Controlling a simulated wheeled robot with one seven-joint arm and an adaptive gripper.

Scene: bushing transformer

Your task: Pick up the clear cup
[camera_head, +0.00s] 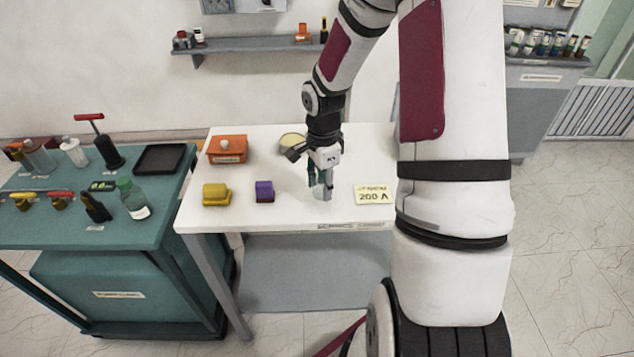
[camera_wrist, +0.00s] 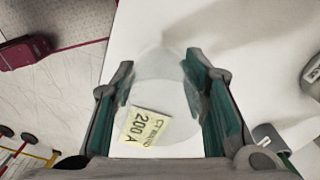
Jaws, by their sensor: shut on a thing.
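The clear cup (camera_head: 322,192) is on the white table in the head view, faint and see-through, between the fingers of my gripper (camera_head: 320,184). In the wrist view the cup (camera_wrist: 165,72) shows as a pale round shape, with my gripper's (camera_wrist: 160,92) two green-lined fingers on opposite sides of it. My gripper is shut on the cup from above. I cannot tell whether the cup's base touches the table or is slightly above it.
A yellow 200 A card (camera_head: 374,194) lies right of the cup. A purple block (camera_head: 264,191), a yellow block (camera_head: 215,194), an orange box (camera_head: 227,149) and a round tin (camera_head: 292,141) share the white table (camera_head: 340,215). A teal cart (camera_head: 150,237) stands left.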

